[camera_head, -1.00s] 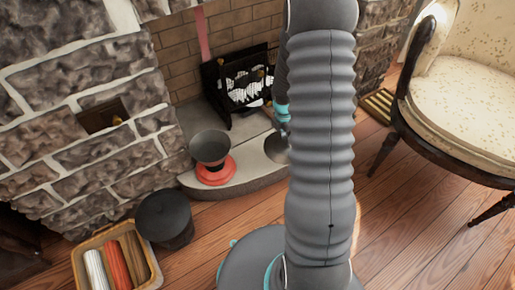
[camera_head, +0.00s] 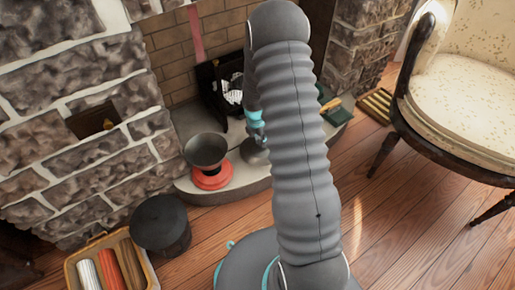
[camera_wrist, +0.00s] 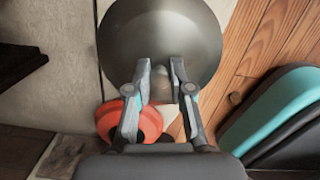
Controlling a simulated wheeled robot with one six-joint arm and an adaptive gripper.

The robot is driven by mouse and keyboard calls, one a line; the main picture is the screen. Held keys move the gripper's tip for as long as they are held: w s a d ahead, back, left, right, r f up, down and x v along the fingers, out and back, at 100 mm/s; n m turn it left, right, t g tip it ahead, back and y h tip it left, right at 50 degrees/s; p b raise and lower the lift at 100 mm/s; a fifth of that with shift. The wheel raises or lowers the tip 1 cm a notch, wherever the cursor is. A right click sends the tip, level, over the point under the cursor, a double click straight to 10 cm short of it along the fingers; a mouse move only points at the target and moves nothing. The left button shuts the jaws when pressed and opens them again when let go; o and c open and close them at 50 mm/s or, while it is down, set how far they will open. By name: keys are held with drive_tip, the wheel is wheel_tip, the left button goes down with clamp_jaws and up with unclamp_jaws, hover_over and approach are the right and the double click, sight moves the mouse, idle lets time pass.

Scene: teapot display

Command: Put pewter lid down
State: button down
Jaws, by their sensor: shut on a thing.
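The pewter lid (camera_wrist: 160,35) is a round grey disc filling the top middle of the wrist view. My gripper (camera_wrist: 162,72) is shut on it at the disc's near edge. Red also shows below the lid in the wrist view (camera_wrist: 150,122).
A black grate (camera_head: 212,92) stands behind on the hearth. A dark round pot (camera_head: 160,225) and a tray (camera_head: 72,270) with coloured rolls stand on the floor at left. A cream chair (camera_head: 465,95) stands at right. Open wood floor (camera_head: 400,220) lies at lower right.

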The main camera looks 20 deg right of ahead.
sight(258, 147)
drive_tip(key=shift+w+a+f, duration=0.3)
drive_tip(key=shift+a+f, duration=0.05)
drive_tip(key=shift+a, duration=0.1)
drive_tip(key=shift+f+b, duration=0.5)
drive_tip(key=shift+f, duration=1.4)
drive_tip(key=shift+f, duration=0.1)
drive_tip(key=c, duration=1)
unclamp_jaws()
drive_tip(key=shift+c, duration=0.2)
